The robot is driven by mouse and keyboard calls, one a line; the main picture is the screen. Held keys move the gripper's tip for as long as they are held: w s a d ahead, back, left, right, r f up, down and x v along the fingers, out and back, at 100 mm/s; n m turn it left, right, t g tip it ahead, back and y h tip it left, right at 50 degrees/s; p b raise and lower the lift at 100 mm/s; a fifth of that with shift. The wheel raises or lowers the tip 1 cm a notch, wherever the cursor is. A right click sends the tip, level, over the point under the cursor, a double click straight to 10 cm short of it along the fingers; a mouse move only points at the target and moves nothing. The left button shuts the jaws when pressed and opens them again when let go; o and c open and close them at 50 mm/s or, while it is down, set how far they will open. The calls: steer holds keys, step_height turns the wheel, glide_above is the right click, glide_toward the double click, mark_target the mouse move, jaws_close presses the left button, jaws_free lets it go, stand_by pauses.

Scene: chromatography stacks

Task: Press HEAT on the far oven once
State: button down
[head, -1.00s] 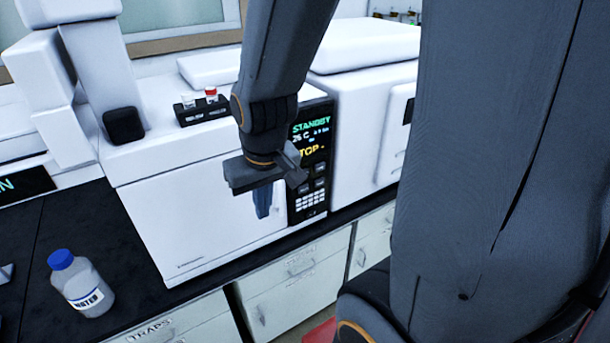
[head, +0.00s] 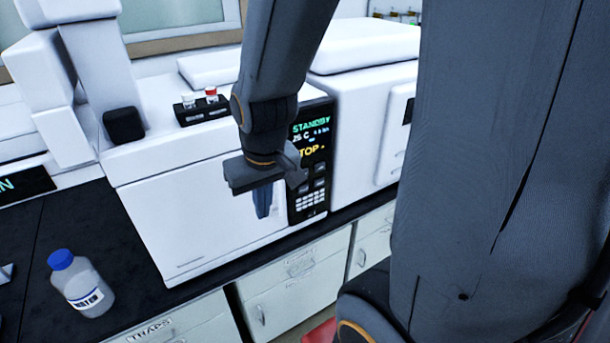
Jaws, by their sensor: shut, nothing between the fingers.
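A white oven (head: 195,215) stands on the black bench. Its dark control panel (head: 312,165) at the right of its front has a lit screen reading STANDBY, a temperature and a yellow line ending in "TOP". Below the screen are several dark buttons and a light keypad (head: 310,200). A second white oven (head: 355,135) stands to the right, mostly behind my arm. My gripper (head: 263,212) is shut and empty, fingers down, in front of the first oven, just left of its panel in the picture. My wrist covers the panel's left edge. I cannot read a HEAT label.
A water bottle (head: 82,285) with a blue cap stands on the bench at left. A black vial holder (head: 200,108) with vials sits on top of the first oven. My arm hides much of the right side.

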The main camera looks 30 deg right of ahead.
stand_by(0.6)
step_height(320, 180, down, 13)
steer(key=w+g+b, duration=0.1)
steer(key=b, duration=1.1)
steer(key=shift+f, duration=0.15)
steer(key=shift+a, duration=0.15)
